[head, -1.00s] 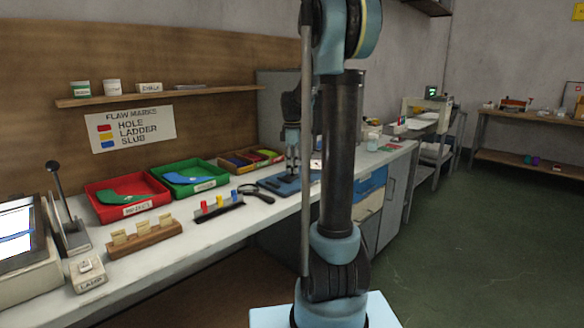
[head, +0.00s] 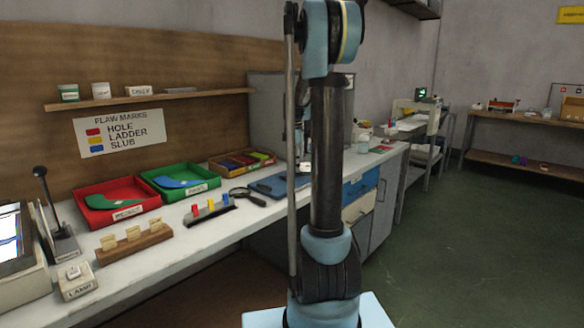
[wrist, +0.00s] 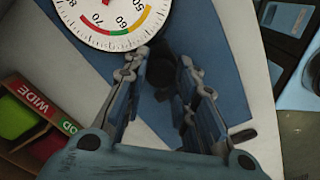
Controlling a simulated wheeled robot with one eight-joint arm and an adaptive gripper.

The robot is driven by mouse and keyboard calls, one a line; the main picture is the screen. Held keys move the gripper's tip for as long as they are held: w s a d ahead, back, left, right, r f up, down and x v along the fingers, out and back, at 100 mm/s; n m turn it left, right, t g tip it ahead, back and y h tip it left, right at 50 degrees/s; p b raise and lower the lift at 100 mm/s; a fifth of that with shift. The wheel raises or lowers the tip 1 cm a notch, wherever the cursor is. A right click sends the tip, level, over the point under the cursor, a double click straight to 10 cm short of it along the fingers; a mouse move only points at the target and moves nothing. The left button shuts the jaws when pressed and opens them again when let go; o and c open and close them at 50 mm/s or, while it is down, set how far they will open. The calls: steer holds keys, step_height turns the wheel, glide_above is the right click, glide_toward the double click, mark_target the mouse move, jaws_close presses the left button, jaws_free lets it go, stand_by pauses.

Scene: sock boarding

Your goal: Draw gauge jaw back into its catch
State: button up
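The gauge's round white dial (wrist: 112,14), with a red, yellow and green arc and numbers, shows at the top of the wrist view. Below it lies a blue surface (wrist: 222,75), apparently the gauge's base. The blue base also shows on the bench in the head view (head: 268,187), partly behind my arm. My gripper (wrist: 164,66) is open above the blue surface, its two fingers apart. A dark, shadowed part (wrist: 160,75) shows between the fingers; I cannot tell whether it is the jaw or whether a finger touches it. The catch cannot be made out.
A wooden box labelled WIDE (wrist: 38,98) stands left of my gripper in the wrist view. On the bench are a magnifying glass (head: 247,196), a red tray (head: 117,208), a green tray (head: 180,183) and a coloured peg rack (head: 209,213).

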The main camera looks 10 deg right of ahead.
steer(key=o, duration=0.4)
steer(key=shift+c, duration=0.2)
step_height(320, 180, up, 12)
stand_by(0.4)
steer(key=shift+f, duration=0.1)
steer(key=s+a+f+m, duration=0.1)
steer(key=s+f+m, duration=0.15)
steer(key=s, duration=0.55)
steer(key=s+a+f+m+t, duration=0.1)
steer(key=s+f+m, duration=0.15)
steer(key=s, duration=0.45)
steer(key=s+a+f+m, duration=0.2)
steer(key=s+m, duration=0.1)
steer(key=s, duration=0.5)
steer(key=s+f+m+t, duration=0.1)
steer(key=s+f+m, duration=0.7)
steer(key=s+f, duration=0.7)
steer(key=shift+s+a+f, duration=0.3)
steer(key=shift+s+f, duration=0.05)
steer(key=shift+f, duration=0.3)
